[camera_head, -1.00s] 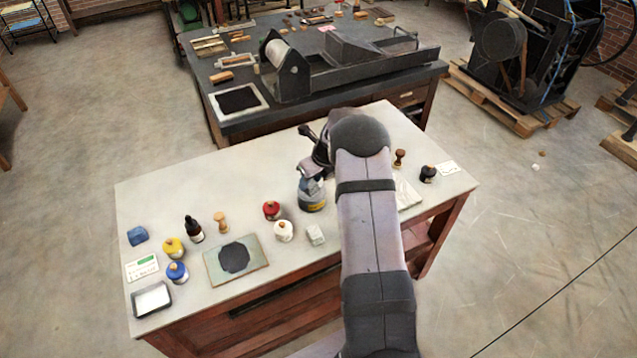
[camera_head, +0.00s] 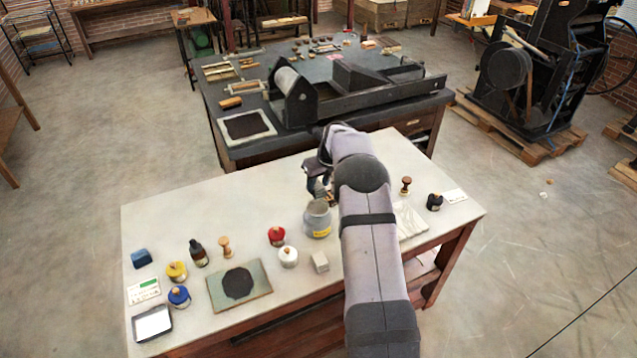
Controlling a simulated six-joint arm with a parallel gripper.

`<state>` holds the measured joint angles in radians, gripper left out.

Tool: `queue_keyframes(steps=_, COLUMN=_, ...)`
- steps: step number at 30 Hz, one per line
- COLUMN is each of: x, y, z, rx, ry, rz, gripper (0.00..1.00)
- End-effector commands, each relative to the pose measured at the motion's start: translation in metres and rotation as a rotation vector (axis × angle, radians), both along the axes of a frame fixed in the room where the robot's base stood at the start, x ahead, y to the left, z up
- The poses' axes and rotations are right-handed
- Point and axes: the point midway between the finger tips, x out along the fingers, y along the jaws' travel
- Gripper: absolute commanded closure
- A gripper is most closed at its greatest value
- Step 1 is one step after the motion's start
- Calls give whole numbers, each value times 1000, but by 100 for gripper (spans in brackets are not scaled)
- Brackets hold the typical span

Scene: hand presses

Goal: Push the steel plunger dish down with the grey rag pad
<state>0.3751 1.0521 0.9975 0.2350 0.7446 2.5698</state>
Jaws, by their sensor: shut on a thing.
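The plunger can (camera_head: 318,221) stands upright on the pale bench, grey with a yellowish label. Its round steel dish (camera_head: 318,207) shows on top with nothing on it. My gripper (camera_head: 319,192) is just behind the can, above the bench and apart from the dish. It is shut on a small blue-grey thing (camera_head: 317,187), which looks like the grey rag pad; the dark wrist and its small size hide most of it. My forearm passes close to the can's right side.
A pale grey block (camera_head: 320,262), a white jar (camera_head: 288,257) and a red jar (camera_head: 277,236) stand in front and left of the can. An inked slab (camera_head: 240,285) lies further left. A wooden-handled stamp (camera_head: 406,185) and black jar (camera_head: 434,202) stand right. Bench behind left is clear.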

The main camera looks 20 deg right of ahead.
Motion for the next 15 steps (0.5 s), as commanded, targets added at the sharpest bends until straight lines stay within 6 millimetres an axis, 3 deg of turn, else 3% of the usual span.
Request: queue_keyframes(steps=15, x=0, y=0, z=-43, rx=1, ry=1, rz=0, gripper=83)
